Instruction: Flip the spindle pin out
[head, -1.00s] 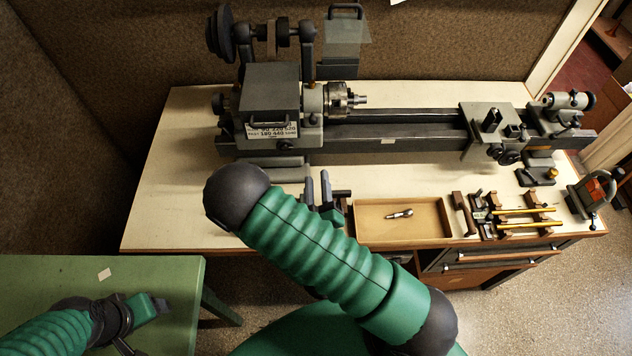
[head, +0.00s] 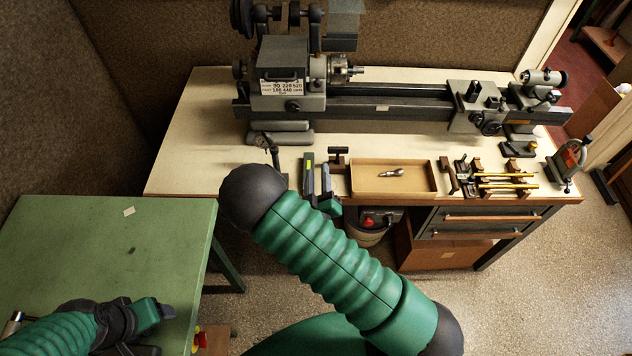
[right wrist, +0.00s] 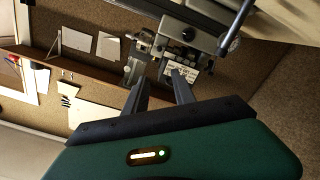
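The lathe's grey headstock (head: 286,70) with its number plate stands at the back of the bench, and its spindle chuck (head: 338,70) points right. I cannot make out the spindle pin. My right gripper (head: 316,165) is at the bench's front edge, left of the tray, in front of and apart from the headstock. In the right wrist view its two fingers (right wrist: 158,82) are apart with nothing between them, and the headstock's plate (right wrist: 176,69) shows beyond the tips. My left gripper (head: 166,312) hangs over the green table at lower left; its fingers are not clear.
A tan tray (head: 370,186) holds a small metal part. Brass rods on a rack (head: 505,180) and a small clamp stand (head: 568,162) are to its right. The green table (head: 90,235) is mostly bare.

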